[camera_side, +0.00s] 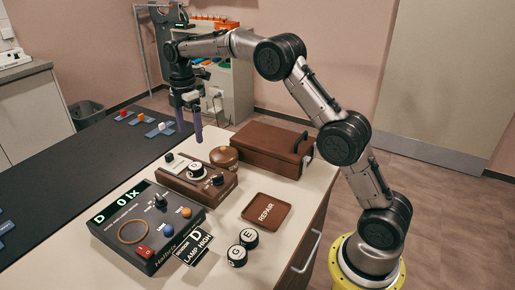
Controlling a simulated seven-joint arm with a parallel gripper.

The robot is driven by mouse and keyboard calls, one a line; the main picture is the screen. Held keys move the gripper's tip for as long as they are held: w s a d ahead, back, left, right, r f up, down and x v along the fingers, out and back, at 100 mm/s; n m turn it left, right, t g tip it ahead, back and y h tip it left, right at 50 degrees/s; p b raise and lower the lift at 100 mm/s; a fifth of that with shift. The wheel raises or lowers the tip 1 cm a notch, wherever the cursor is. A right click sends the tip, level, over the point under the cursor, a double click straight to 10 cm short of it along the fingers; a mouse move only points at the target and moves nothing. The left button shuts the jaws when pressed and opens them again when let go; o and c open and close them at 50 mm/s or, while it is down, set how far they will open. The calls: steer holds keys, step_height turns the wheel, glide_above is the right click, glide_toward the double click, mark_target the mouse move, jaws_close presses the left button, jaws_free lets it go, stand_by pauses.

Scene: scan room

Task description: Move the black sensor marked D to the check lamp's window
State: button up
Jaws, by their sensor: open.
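Two round black sensors with white lettered tops stand on the white tabletop: one marked E (249,238), and another (237,256) whose letter is hard to read, perhaps C or G. A third black sensor (196,170) sits on the brown wooden box with knobs (171,177), which looks like the check lamp; its letter is too small to read for certain. The window is not clearly visible. My gripper (189,125) points down, open and empty, above the far part of the table, behind the brown box and apart from all sensors.
A black meter (148,222) reads "D 0 lx". A card (195,247) reads "SENSOR D LAMP HIGH". A brown REPAIR tray (266,211), a round wooden piece (224,156) and a closed brown case (262,148) stand around. The dark mat (75,185) holds small coloured pieces.

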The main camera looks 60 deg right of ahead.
steer(key=s+a+r+m+t, duration=0.1)
steer(key=s+a+r+m, duration=0.1)
steer(key=s+r+m, duration=0.5)
steer(key=s+a+r+t, duration=0.2)
steer(key=s+r, duration=0.2)
steer(key=s, duration=0.6)
steer(key=s+a+f+m+t, duration=0.1)
steer(key=s+m, duration=0.3)
steer(key=s, duration=0.6)
steer(key=s+a+f+m+t, duration=0.1)
steer(key=s+f+m, duration=0.3)
steer(key=s, duration=0.7)
steer(key=shift+f+m+t, duration=0.2)
steer(key=shift+m+t, duration=0.1)
steer(key=shift+m, duration=0.1)
